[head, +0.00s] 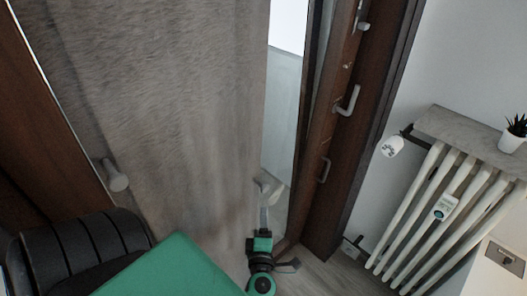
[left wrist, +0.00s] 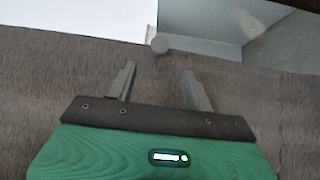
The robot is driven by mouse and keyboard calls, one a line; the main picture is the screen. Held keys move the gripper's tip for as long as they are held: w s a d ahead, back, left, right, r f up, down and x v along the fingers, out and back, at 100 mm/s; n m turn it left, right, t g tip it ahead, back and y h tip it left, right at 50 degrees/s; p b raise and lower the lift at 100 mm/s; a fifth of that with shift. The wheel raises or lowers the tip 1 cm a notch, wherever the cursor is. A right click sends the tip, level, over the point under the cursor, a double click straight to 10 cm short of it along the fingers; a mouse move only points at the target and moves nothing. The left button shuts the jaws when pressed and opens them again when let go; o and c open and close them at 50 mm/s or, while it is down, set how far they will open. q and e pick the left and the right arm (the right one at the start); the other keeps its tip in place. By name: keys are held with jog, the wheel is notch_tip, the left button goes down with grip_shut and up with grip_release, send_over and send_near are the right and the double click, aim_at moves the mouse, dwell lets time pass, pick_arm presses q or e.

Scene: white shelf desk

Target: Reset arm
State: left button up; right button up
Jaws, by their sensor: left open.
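My left gripper (head: 264,210) is low in the middle of the head view, near the right edge of a grey-brown door panel (head: 170,110). In the left wrist view its two grey fingers (left wrist: 162,82) stand wide apart with nothing between them. A pale round knob (left wrist: 160,45) shows beyond the fingertips, near the panel's edge. A pale piece at that edge, just above the gripper, also shows in the head view (head: 268,186). I cannot tell whether the gripper touches it. My right gripper is in neither view.
A dark wooden frame with pale handles (head: 348,101) stands right of a bright gap. Further right are a white radiator (head: 445,205), a shelf (head: 470,132) and a potted plant (head: 515,132). Another pale knob (head: 116,178) is at the panel's left. Some floor (head: 310,275) is clear.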

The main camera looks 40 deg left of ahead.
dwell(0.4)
pick_arm(q)
jog(key=w+d+f+m+t+h, duration=0.1)
jog(key=d+f+m+h, duration=0.35)
jog(key=f, duration=0.35)
jog(key=w+d+f+m+h, duration=0.1)
jog(key=d+f+m+h, duration=0.2)
jog(key=f+m, duration=0.4)
jog(key=s+d+f+m+g+h, duration=0.1)
jog(key=s+d+f+m+h, duration=0.15)
jog(key=f, duration=0.45)
jog(key=s+d+f+m+g+h, duration=0.1)
jog(key=s+d+f+m+g, duration=0.15)
jog(key=f, duration=0.35)
jog(key=s+d+f+m+g+h, duration=0.1)
jog(key=s+f+m, duration=0.1)
jog(key=s+f, duration=0.35)
jog(key=s+a+f+m+g, duration=0.2)
jog(key=s+f+m+g, duration=0.2)
jog(key=s+f, duration=0.6)
jog(key=s+a+f+m+g, duration=0.3)
jog(key=s+f, duration=0.6)
jog(key=s, duration=0.7)
jog(key=m+g, duration=0.2)
jog(key=shift+s+f+g, duration=0.2)
jog(key=shift+f+g, duration=0.15)
jog(key=shift+f, duration=0.05)
